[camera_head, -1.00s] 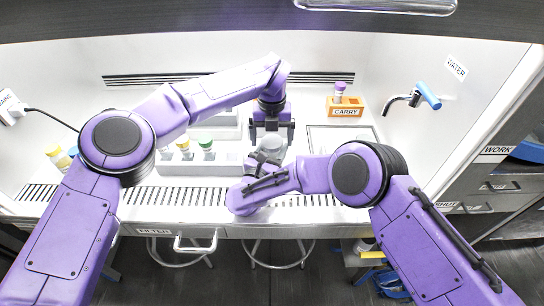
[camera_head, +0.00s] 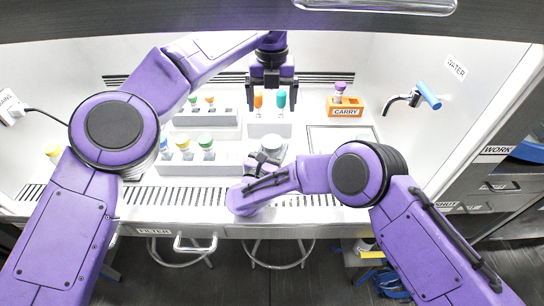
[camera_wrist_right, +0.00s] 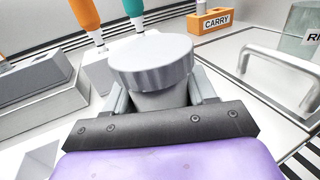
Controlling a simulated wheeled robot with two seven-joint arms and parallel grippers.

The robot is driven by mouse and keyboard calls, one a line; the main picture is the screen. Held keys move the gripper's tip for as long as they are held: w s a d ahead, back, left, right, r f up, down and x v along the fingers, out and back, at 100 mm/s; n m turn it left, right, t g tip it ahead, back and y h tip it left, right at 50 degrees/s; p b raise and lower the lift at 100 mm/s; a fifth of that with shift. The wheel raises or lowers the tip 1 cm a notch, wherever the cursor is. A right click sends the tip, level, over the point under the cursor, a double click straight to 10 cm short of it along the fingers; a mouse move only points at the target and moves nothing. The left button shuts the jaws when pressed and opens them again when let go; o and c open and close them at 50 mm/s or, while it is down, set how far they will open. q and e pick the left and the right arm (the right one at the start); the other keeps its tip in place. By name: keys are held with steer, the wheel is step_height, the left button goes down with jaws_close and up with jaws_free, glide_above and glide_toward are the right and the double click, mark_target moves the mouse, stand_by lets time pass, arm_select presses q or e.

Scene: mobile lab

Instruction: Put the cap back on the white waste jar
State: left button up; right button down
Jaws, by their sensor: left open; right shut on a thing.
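The white waste jar (camera_wrist_right: 160,100) stands upright in my right gripper, whose fingers (camera_wrist_right: 158,98) are shut around its body. The ridged, light grey cap (camera_wrist_right: 150,62) sits on top of the jar and looks about level. In the head view the cap (camera_head: 273,142) shows from above, near the front of the bench. My right gripper (camera_head: 262,163) is partly hidden there by its own wrist. My left gripper (camera_head: 272,100) is open and empty, raised above and behind the jar. The jar's base is hidden.
Orange (camera_head: 258,100) and teal (camera_head: 281,99) tubes stand in a holder behind the jar. White racks with colored-cap vials (camera_head: 205,142) are at left. An orange CARRY holder (camera_head: 345,107) and a metal-framed tray (camera_head: 343,138) are at right. A blue-handled tap (camera_head: 428,95) is on the right wall.

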steer(key=shift+c, duration=1.4)
jaws_free()
steer(key=b+v, duration=0.2)
steer(key=v, duration=0.8)
steer(key=shift+w+f+b, duration=0.1)
steer(key=shift+f+b, duration=0.05)
steer(key=shift+b, duration=0.2)
steer(key=shift+s+a, duration=0.15)
steer(key=shift+s, duration=0.2)
steer(key=shift+s, duration=0.1)
